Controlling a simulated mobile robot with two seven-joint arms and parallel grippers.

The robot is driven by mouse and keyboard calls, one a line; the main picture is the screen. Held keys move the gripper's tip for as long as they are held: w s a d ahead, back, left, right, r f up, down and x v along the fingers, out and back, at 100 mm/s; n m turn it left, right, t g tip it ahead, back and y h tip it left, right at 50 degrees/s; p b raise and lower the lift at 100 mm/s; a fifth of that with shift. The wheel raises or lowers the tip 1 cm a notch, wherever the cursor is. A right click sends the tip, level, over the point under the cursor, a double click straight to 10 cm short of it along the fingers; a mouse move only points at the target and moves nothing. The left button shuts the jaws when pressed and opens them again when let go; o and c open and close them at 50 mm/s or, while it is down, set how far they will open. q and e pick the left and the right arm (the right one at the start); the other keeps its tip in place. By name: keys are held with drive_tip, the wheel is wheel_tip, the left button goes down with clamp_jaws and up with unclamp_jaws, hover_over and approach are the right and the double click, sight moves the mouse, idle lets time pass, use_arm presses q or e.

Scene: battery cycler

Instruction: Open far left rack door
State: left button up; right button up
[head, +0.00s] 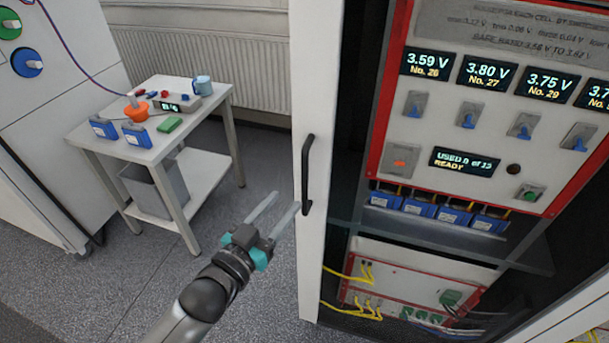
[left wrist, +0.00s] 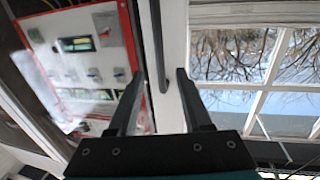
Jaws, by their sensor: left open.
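The rack door (head: 310,262) has a white upright frame, and the rack's inside shows to the right of it. It looks shut, with the inside seen through a glass pane, but I cannot tell for sure. A black bar handle (head: 307,175) stands upright on the frame. My left gripper (head: 287,200) is open and empty, its fingertips close to the handle's lower part. In the left wrist view the handle (left wrist: 156,40) runs down between the spread fingers (left wrist: 160,72); contact cannot be made out. My right gripper is not in view.
Inside the rack are a red-edged panel (head: 480,95) with voltage displays, a row of blue cells (head: 435,210) and yellow cables (head: 350,275). A small white table (head: 190,130) with blue cells stands at the left. The grey floor (head: 255,290) left of the door is clear.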

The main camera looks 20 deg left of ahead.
sight(303, 180)
use_arm(q)
drive_tip(key=x, duration=0.9)
drive_tip(key=shift+w+d, duration=0.1)
drive_tip(key=shift+w, duration=0.1)
drive_tip(key=shift+c, duration=0.2)
clamp_jaws()
idle(1.0)
